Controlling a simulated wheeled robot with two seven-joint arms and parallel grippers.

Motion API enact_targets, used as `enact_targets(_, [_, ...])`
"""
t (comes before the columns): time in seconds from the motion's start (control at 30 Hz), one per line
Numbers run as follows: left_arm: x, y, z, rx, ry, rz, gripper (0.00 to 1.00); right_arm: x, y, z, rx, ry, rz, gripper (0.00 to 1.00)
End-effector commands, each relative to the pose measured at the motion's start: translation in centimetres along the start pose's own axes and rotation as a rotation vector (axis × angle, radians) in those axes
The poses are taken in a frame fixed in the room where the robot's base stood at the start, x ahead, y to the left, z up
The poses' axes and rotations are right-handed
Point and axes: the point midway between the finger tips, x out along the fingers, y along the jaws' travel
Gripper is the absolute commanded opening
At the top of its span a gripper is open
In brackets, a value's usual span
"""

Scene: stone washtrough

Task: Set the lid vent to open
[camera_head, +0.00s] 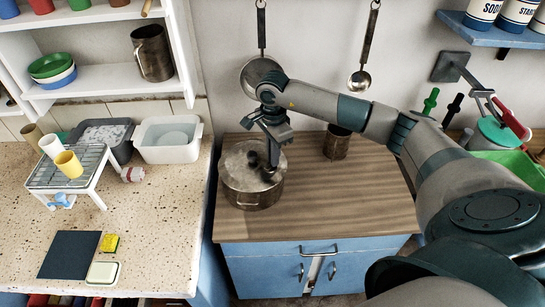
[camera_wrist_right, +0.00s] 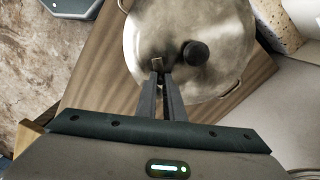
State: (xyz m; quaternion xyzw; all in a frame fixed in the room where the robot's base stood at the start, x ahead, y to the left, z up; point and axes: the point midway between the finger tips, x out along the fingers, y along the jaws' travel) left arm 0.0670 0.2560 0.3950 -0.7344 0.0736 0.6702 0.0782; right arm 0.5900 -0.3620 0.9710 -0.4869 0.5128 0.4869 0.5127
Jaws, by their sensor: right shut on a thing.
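A metal pot (camera_head: 248,199) with side handles stands on the wooden counter, with a round metal lid (camera_head: 237,170) on it. The lid also fills the top of the right wrist view (camera_wrist_right: 222,78), with its black knob (camera_wrist_right: 195,53) to the right of my fingers. A small brownish vent tab (camera_wrist_right: 157,63) sits on the lid at my fingertips. My right gripper (camera_head: 271,163) reaches down to the lid from above. In the wrist view its fingers (camera_wrist_right: 163,76) are close together at the vent tab and partly hide it. The vent's setting cannot be read. My left gripper is out of view.
A metal mug (camera_head: 337,142) stands on the wooden counter (camera_head: 335,195) right of the pot. On the left worktop are a white basin (camera_head: 168,150), a rack (camera_head: 60,178) with cups, and a dark mat (camera_head: 70,254). The counter's front right is clear.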

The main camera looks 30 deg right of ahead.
Motion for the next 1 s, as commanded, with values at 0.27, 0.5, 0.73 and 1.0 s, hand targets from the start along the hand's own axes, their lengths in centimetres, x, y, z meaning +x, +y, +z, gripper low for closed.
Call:
enact_targets(0.27, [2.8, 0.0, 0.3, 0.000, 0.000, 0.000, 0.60, 0.4, 0.4, -0.2, 0.202, 0.000, -0.002, 0.00])
enact_targets(0.5, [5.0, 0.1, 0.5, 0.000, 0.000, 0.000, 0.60, 0.4, 1.0, -0.2, 0.427, 0.000, -0.002, 0.00])
enact_targets(0.73, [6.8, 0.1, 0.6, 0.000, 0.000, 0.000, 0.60, 0.3, 1.6, -0.1, 0.640, 0.000, -0.002, 0.00])
enact_targets(1.0, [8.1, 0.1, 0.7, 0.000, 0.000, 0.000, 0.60, 0.2, 2.1, 0.0, 0.841, 0.001, -0.001, 0.00])
